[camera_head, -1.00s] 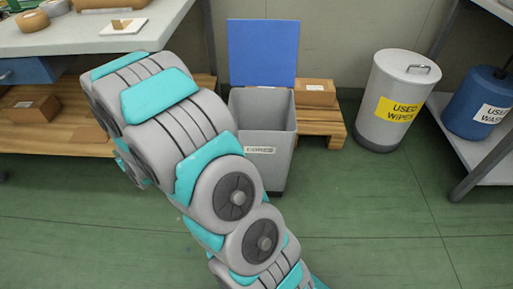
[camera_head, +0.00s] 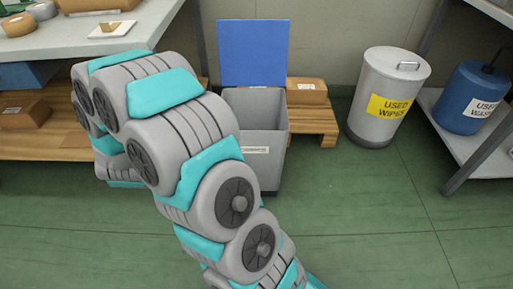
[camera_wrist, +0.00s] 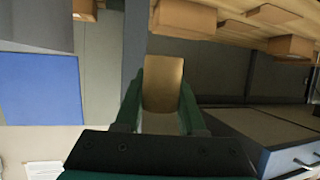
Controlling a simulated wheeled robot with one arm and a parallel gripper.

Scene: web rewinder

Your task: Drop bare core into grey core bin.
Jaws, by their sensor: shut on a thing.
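The grey core bin (camera_head: 264,160), labelled CORES, stands on the floor at centre in the head view. Its blue lid (camera_head: 254,52) is up and its top is open. My arm crosses in front of the bin's left side, and my gripper is hidden there. In the wrist view my gripper (camera_wrist: 163,78) has its green fingers on both sides of a tan core (camera_wrist: 163,84) and is shut on it. A blue panel at the left of the wrist view looks like the bin lid (camera_wrist: 40,88).
A worktable (camera_head: 100,40) with rolls stands at the left. A used wipes can (camera_head: 388,95) and a blue waste container (camera_head: 472,98) stand right. The green floor in front is clear.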

